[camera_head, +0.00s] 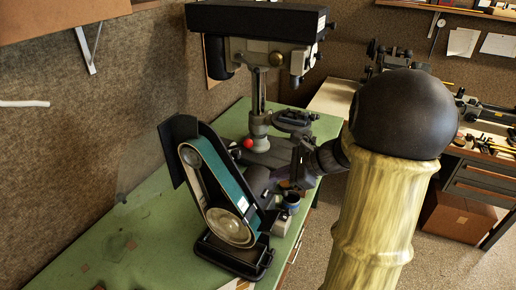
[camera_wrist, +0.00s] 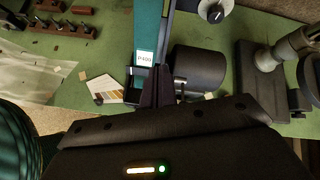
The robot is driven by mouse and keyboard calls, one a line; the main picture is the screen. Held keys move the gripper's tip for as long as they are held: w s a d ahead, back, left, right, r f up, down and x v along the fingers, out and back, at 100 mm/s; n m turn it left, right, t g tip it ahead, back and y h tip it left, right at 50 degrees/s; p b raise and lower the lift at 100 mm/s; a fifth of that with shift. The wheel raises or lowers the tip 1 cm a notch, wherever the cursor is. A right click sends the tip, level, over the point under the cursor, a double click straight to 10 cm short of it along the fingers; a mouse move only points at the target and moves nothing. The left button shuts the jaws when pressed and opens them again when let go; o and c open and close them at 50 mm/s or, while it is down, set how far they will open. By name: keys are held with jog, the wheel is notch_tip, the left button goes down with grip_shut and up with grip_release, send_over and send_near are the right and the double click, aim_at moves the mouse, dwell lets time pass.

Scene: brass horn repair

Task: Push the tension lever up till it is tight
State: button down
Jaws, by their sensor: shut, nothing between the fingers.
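The belt sander stands on the green bench, with its teal belt (camera_head: 226,182) tilted over a round wheel at the bottom. In the wrist view the belt (camera_wrist: 147,30) carries a white label marked like P400. A red ball knob (camera_head: 247,143) shows behind the sander; I cannot tell whether it belongs to the tension lever. The lever itself is not clearly visible in either view. My gripper (camera_wrist: 155,85) is shut and empty, its dark fingers pointing at the lower part of the belt. In the head view my gripper is partly hidden behind the sander and my arm, so contact is unclear.
A drill press (camera_head: 262,55) stands behind the sander. A dark grey motor cylinder (camera_wrist: 198,70) is right of the fingers. The green bench top (camera_head: 110,235) is mostly clear at left.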

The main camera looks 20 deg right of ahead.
jog(key=w+d+r+m+t, duration=0.1)
jog(key=d, duration=0.1)
jog(key=w+d+r+m+t, duration=0.1)
jog(key=d+r+m, duration=0.1)
jog(key=shift+w+r+t, duration=0.15)
jog(key=shift+w+t, duration=0.05)
jog(key=shift+t, duration=0.2)
jog(key=shift+w, duration=0.1)
jog(key=w+a+p, duration=0.6)
jog(key=p, duration=0.1)
jog(key=shift+w+a+f, duration=0.25)
jog(key=shift+a+f, duration=0.15)
jog(key=shift+s, duration=0.1)
jog(key=shift+r, duration=0.1)
